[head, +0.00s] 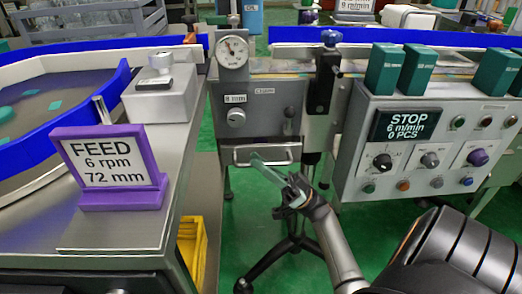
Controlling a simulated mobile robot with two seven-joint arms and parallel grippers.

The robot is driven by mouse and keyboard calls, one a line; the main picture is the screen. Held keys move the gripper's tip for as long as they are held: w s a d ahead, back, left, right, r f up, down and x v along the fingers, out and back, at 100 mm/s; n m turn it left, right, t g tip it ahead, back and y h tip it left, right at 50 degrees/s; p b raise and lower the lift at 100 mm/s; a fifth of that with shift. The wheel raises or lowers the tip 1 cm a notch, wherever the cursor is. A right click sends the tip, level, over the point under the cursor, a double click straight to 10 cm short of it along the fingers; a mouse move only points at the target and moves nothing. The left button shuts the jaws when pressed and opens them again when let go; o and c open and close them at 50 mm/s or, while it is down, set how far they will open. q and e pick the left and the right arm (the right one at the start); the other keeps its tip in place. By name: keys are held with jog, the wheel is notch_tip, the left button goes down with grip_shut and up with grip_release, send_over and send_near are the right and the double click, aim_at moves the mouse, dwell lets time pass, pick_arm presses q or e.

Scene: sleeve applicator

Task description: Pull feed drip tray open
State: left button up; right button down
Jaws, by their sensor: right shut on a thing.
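A pale metal tray front with a bar handle (280,154) sits low on the grey machine housing, under the dial gauge. I take it to be the drip tray; no label shows on it. My right gripper (258,160) reaches up from the lower right, with its long fingers at the handle. It is shut on the handle, and the fingers hide part of the bar. The tray front looks close to the housing; any gap behind it cannot be made out. My left gripper is not in view.
A purple-framed FEED sign (105,163) stands on the metal table at left. A control box (430,150) with knobs hangs at right. A black tripod stand (290,240) is below the tray. A yellow crate (192,245) sits on the green floor. Open floor lies in front.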

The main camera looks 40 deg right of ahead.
pick_arm(q)
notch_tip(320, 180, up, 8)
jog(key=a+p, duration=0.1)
jog(key=p, duration=0.5)
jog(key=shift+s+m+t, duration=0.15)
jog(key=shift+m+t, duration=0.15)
pick_arm(e)
jog(key=s+a, duration=0.7)
jog(key=s, duration=0.2)
jog(key=shift+a, duration=0.3)
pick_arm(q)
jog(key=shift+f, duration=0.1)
pick_arm(e)
jog(key=shift+f, duration=0.1)
jog(key=c, duration=0.9)
grip_release()
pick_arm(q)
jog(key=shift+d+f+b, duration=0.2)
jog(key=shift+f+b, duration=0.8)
pick_arm(e)
jog(key=v, duration=1.2)
jog(key=shift+s+d+f, duration=0.1)
jog(key=shift+s+f, duration=0.05)
